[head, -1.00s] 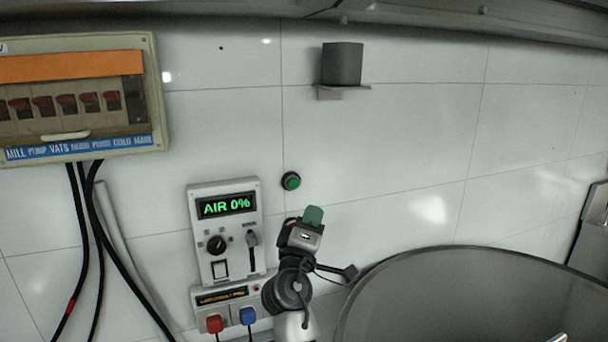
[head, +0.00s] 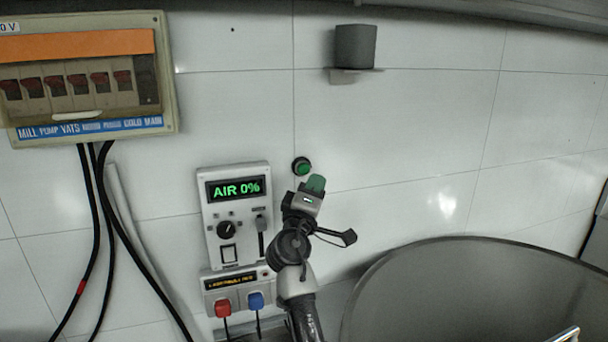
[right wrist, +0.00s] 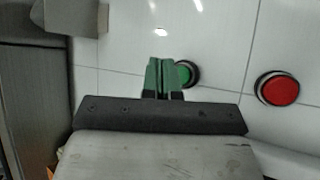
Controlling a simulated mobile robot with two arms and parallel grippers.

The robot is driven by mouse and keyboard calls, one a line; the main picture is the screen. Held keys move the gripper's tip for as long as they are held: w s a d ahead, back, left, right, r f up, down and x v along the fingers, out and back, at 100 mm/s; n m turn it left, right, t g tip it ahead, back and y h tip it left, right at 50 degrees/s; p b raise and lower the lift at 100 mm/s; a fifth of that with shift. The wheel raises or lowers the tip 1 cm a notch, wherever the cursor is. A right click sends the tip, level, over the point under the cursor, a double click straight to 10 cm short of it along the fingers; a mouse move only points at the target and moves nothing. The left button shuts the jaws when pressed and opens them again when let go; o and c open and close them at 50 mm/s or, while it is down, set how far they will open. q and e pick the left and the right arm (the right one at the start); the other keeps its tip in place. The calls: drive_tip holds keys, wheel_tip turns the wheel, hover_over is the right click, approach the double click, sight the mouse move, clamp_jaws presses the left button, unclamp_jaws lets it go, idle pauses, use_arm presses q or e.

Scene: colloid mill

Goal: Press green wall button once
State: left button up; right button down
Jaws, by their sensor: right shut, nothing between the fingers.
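The green wall button (head: 301,166) is a small round button in a black ring on the white tiled wall. It sits above and right of the grey control panel. In the right wrist view the green button (right wrist: 184,73) is just right of the fingertips and partly covered by them. My right gripper (head: 316,183) has green fingers and is shut and empty, just below and slightly right of the button in the head view. In the right wrist view the gripper (right wrist: 160,74) points toward the wall; I cannot tell any contact. My left gripper is not in view.
The grey control panel (head: 238,214) reads "AIR 0%". A red button (right wrist: 277,89) is right of the green one in the right wrist view. A breaker box (head: 85,75) with black cables is at left, and a large grey vat (head: 470,290) at lower right.

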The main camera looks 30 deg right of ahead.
sight(303, 169)
drive_tip(key=w+b, duration=0.1)
drive_tip(key=w+d+b, duration=0.1)
drive_tip(key=w, duration=0.1)
drive_tip(key=shift+w, duration=0.25)
idle(0.9)
idle(0.9)
drive_tip(key=shift+w+b, duration=0.4)
drive_tip(key=shift+b, duration=0.25)
